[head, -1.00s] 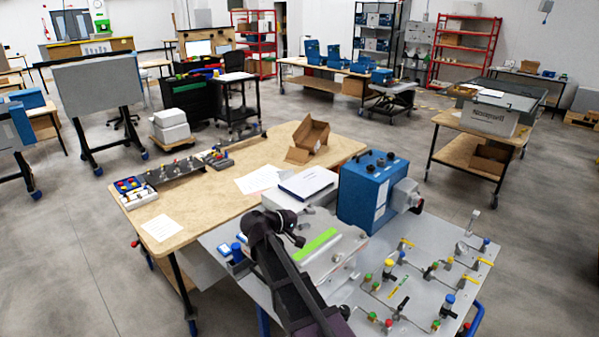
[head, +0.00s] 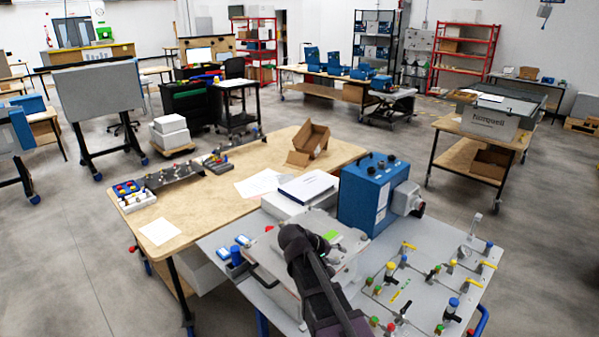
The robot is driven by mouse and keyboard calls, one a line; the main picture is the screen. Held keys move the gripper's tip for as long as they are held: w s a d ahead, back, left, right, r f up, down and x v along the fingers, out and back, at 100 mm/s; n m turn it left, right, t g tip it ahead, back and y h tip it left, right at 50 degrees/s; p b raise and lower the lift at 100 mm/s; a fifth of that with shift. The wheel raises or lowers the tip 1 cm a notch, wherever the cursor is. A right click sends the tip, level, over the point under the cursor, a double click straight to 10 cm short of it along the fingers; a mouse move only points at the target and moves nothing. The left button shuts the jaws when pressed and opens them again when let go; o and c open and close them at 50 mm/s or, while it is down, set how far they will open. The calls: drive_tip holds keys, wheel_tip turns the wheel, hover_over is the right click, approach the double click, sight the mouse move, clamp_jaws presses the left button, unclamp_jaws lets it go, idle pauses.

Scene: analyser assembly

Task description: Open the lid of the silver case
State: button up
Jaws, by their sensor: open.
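The silver case (head: 272,262) stands on the grey panel table in the head view, left of the blue box. Its pale top looks closed, and a dark handle (head: 263,279) shows at its left front edge. A green strip (head: 331,235) shows just beyond my arm. My dark arm reaches up from the bottom edge and covers much of the case. My gripper (head: 326,246) is over the case top, open, with its fingers mostly hidden by the arm. I see nothing held, and cannot tell whether it touches the lid.
A blue box (head: 372,192) stands close behind the case on the right. Colored valves and fittings (head: 450,267) crowd the panel to the right. Small blue-and-white items (head: 238,245) sit to the left. The wooden table (head: 200,213) has clear room.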

drive_tip(key=shift+s+d+f, duration=0.4)
drive_tip(key=shift+s+f, duration=0.05)
drive_tip(key=shift+f, duration=0.1)
